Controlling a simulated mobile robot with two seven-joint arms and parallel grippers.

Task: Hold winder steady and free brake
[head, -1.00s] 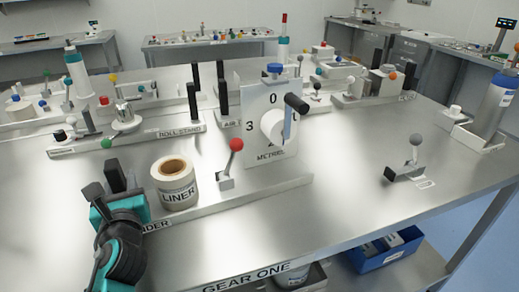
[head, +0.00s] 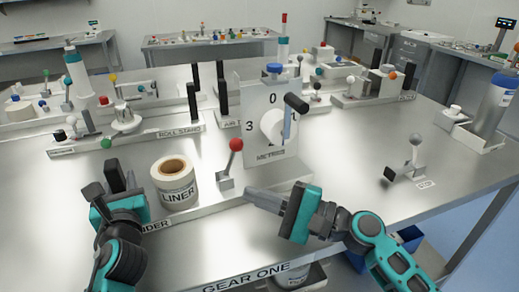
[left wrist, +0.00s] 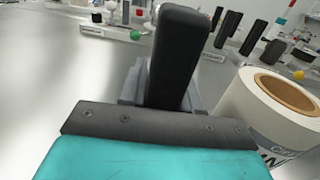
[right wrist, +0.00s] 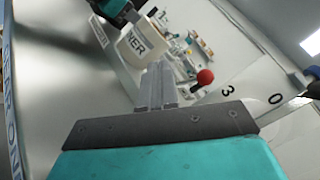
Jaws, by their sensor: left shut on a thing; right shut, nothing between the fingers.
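My left gripper (head: 122,183) is shut on an upright black handle (left wrist: 178,60) at the left end of the plate whose label, partly hidden, ends in "NDER" (head: 155,226). A white roll marked LINER (head: 174,185) stands on that plate, right of the handle. Right of the roll is a lever with a red ball (head: 236,145) on a small grey base; it also shows in the right wrist view (right wrist: 205,76). My right gripper (head: 250,194) is shut and empty, its tips just right of the lever's base. I cannot tell whether they touch it.
A white panel with numbers (head: 255,110) and a black-handled crank stands behind my right gripper. A grey-ball lever (head: 415,140) is at the right. The table front, marked GEAR ONE (head: 245,279), has bare metal between the arms.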

